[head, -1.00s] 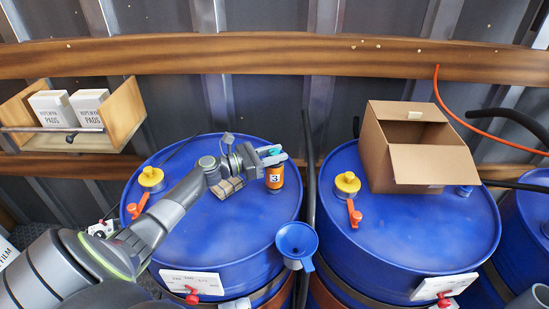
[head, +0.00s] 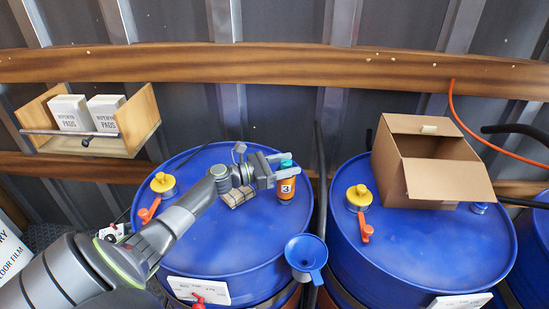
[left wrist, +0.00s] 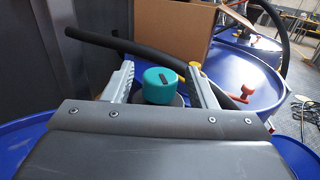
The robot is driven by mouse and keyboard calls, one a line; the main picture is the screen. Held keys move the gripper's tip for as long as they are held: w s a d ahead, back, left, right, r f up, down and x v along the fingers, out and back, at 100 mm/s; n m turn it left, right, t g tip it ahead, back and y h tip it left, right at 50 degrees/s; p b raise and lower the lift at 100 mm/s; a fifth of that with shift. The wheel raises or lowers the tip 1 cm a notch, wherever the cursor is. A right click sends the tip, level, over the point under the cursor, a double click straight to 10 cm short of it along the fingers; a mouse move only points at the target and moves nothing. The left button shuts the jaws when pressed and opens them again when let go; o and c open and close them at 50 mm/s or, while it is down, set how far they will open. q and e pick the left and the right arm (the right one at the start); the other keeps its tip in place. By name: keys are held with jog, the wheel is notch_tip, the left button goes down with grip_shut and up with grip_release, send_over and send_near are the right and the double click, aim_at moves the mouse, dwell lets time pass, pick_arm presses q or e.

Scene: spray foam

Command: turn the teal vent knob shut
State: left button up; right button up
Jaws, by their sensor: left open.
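The teal vent knob (head: 286,163) is the round cap on top of a small orange canister (head: 287,190) marked 3. The canister stands upright on the left blue drum, at its right side. My left gripper (head: 280,167) is at the height of the knob, reaching in from the left, jaws apart. In the left wrist view the knob (left wrist: 160,88) sits between my two open fingers (left wrist: 158,72), with a dark slot mark on top. A gap shows on each side of the knob there. My right gripper is not in view.
The left drum (head: 245,245) also bears a yellow-capped valve (head: 163,184) and a small tan bundle (head: 236,197). A blue funnel (head: 305,255) hangs at its right edge. An open cardboard box (head: 430,165) stands on the right drum. A dark hose (head: 321,190) runs between the drums.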

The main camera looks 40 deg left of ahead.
pick_arm(q)
jog(key=v, duration=1.7)
jog(key=shift+a, duration=0.15)
